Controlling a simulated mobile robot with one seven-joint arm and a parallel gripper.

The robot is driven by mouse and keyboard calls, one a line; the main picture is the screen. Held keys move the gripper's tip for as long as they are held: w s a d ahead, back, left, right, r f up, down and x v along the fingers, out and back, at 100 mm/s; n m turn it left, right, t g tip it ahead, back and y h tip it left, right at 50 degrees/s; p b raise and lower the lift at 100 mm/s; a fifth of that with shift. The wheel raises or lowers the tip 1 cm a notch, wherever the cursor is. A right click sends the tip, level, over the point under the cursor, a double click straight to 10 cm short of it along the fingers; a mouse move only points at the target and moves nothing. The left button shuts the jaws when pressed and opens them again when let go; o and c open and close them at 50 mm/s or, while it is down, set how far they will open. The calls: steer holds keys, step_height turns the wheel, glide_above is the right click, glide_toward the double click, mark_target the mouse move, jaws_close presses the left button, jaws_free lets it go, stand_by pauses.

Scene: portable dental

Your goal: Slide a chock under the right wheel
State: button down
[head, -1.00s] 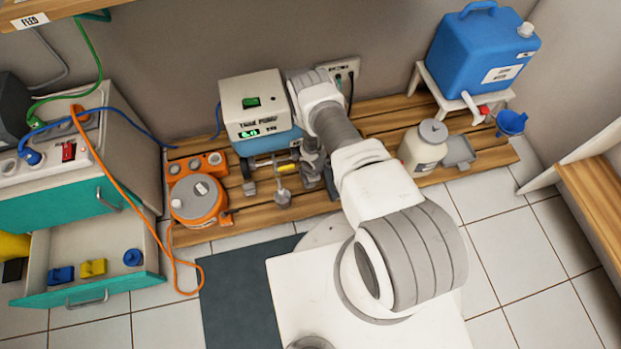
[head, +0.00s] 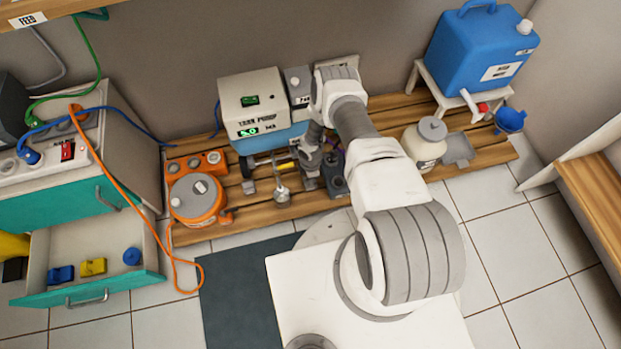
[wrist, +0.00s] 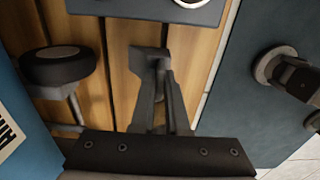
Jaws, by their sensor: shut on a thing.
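The tank pump (head: 262,105) is a white and blue unit at the back of the wooden pallet, and its blue side also shows in the wrist view (wrist: 22,120). Its dark right wheel (wrist: 62,66) is at left in the wrist view; my arm hides it in the head view. My gripper (head: 311,165) is in front of the pump's right end. In the wrist view my gripper (wrist: 162,68) is shut on a grey wedge-like chock (wrist: 143,58). The chock is apart from the wheel, with bare slats between. Another small grey block (head: 249,187) is near the pump's left wheel.
A dark grey box (head: 335,178) stands just right of my gripper, and a metal piece (head: 282,193) just left. An orange canister (head: 198,200) is at left on the pallet (head: 385,115). A white jar (head: 424,145) stands right of my arm.

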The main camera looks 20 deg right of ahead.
steer(key=shift+w, duration=0.5)
stand_by(0.8)
steer(key=shift+f, duration=0.45)
steer(key=shift+w, duration=0.15)
stand_by(0.4)
steer(key=shift+w, duration=1.8)
steer(key=c, duration=0.8)
jaws_free()
steer(key=shift+c, duration=0.2)
